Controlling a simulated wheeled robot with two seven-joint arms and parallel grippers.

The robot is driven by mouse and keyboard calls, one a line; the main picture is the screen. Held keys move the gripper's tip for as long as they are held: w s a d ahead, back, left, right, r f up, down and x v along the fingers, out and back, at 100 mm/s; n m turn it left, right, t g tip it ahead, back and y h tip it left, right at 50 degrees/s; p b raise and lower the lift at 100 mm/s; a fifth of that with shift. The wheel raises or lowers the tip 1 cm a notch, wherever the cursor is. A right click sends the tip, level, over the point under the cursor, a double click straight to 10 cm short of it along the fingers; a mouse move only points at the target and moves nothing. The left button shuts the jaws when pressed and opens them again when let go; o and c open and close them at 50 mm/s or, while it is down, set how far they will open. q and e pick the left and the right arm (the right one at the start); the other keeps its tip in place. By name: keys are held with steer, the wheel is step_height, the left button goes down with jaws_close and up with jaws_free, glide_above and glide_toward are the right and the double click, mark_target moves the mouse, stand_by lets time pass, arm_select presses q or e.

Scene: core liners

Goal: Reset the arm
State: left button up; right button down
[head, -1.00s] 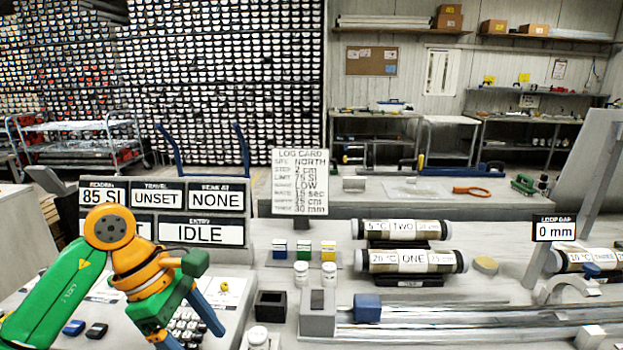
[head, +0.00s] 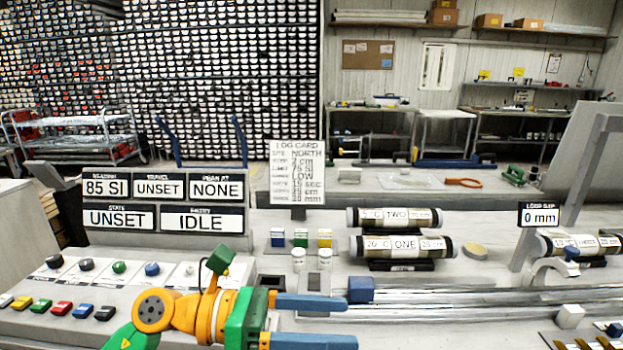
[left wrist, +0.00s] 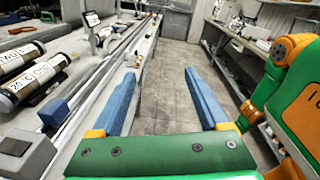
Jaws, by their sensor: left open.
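My left gripper (head: 318,321) is at the bottom centre of the head view, with its two blue fingers pointing right. The fingers are apart with nothing between them. In the left wrist view the left gripper (left wrist: 165,108) is also open and empty, with floor seen between the fingers. My green and orange left arm (head: 180,312) comes in from the bottom left. The gripper is in front of the metal rails and overlaps the bench's near part. My right gripper is not seen.
A control panel (head: 20,318) with knobs and coloured buttons lies at left, below display boards (head: 163,202). Labelled core tubes (head: 405,246) rest on stands behind the rails (head: 480,297). A blue block (head: 361,290) sits near the fingers. A log card (head: 297,172) stands behind.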

arm_select(q)
steer(key=w+a+r+n+t+h, duration=0.2)
steer(key=w+r+n+t+h, duration=0.3)
steer(key=n+t, duration=0.55)
steer(key=w+a+f+n+t+y, duration=0.25)
steer(key=a+n+t+y, duration=0.55)
steer(key=n, duration=0.8)
steer(key=a+f+n+g+y, duration=0.1)
steer(key=a+f+n+y, duration=0.6)
steer(key=f+n+y, duration=0.7)
steer(key=s+a+f+n+g, duration=0.2)
steer(key=s+f+n+g, duration=0.7)
steer(key=s+f+g, duration=0.85)
steer(key=s+f+t, duration=0.1)
steer(key=s+f, duration=0.3)
steer(key=f, duration=0.6)
steer(key=s+f+t, duration=0.1)
steer(key=s+f, duration=0.3)
steer(key=f, duration=0.7)
steer(key=s+a+f+g, duration=0.1)
steer(key=s+a+f, duration=0.1)
steer(key=s+f, duration=0.6)
steer(key=s+m, duration=0.1)
steer(key=s, duration=0.2)
steer(key=shift+p, duration=0.3)
